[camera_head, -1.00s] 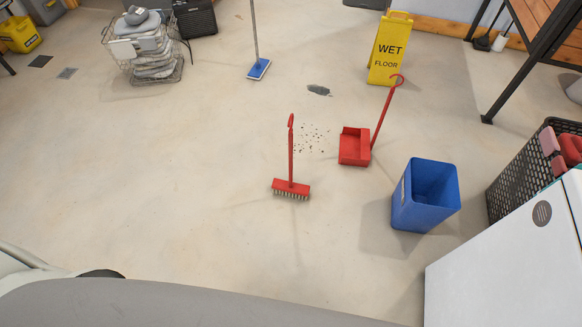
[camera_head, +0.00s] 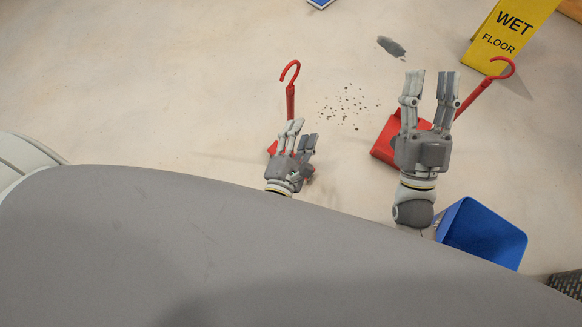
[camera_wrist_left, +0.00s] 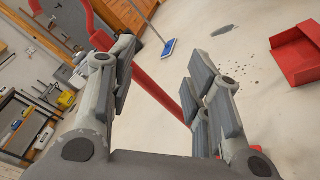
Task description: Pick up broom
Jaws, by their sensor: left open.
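The broom has a red handle (camera_head: 290,101) with a hooked top, standing upright in the head view. Its head is mostly hidden behind my left gripper (camera_head: 303,129). That gripper is open beside the lower handle. In the left wrist view, the red handle (camera_wrist_left: 151,84) slants across the gap between the spread fingers of my left gripper (camera_wrist_left: 162,62), and parts of it are hidden behind them. I cannot tell whether they touch it. My right gripper (camera_head: 431,78) is open and empty, in front of the red dustpan (camera_head: 387,143).
Dark debris (camera_head: 348,107) lies on the floor between broom and dustpan. A blue bin (camera_head: 482,236) stands at the lower right. A yellow wet floor sign (camera_head: 508,35) is at the upper right. Floor left of the broom is clear.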

